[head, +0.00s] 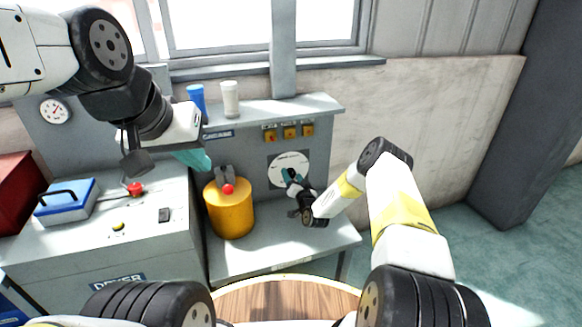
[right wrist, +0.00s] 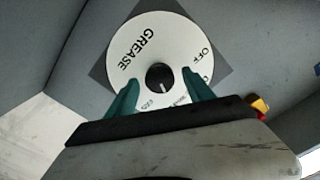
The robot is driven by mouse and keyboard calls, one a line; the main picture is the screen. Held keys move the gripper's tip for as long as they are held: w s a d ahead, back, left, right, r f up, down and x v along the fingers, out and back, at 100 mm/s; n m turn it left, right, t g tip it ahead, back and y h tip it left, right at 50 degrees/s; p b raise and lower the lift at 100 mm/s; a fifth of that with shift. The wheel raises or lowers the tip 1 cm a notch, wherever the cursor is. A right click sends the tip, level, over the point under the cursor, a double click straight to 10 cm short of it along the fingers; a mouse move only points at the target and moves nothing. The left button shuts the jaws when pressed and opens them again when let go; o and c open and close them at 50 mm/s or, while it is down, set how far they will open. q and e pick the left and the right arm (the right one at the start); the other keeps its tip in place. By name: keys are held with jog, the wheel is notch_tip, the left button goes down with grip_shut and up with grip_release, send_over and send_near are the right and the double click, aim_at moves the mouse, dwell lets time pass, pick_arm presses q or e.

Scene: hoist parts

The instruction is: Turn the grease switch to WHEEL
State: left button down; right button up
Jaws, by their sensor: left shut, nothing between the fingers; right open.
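The grease switch is a white round dial (head: 284,162) on the grey back panel. In the right wrist view the dial (right wrist: 150,40) reads GREASE and OFF; its lower lettering is partly hidden and I cannot read WHEEL. Its black knob (right wrist: 159,77) is at the dial's centre; I cannot tell exactly where it points. My right gripper (head: 292,176) is at the dial. In the right wrist view its teal fingers (right wrist: 161,80) are open, one on each side of the knob, with gaps visible. My left gripper (head: 195,158) is shut and empty above the left cabinet's edge.
A yellow cylinder (head: 231,212) with a red ball on top stands left of the dial. Several orange switches (head: 290,132) sit above it. A blue cup (head: 197,98) and a white cup (head: 230,98) stand on the shelf. A blue case (head: 66,201) lies on the left cabinet.

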jog(key=v, duration=0.7)
jog(key=shift+s, duration=0.3)
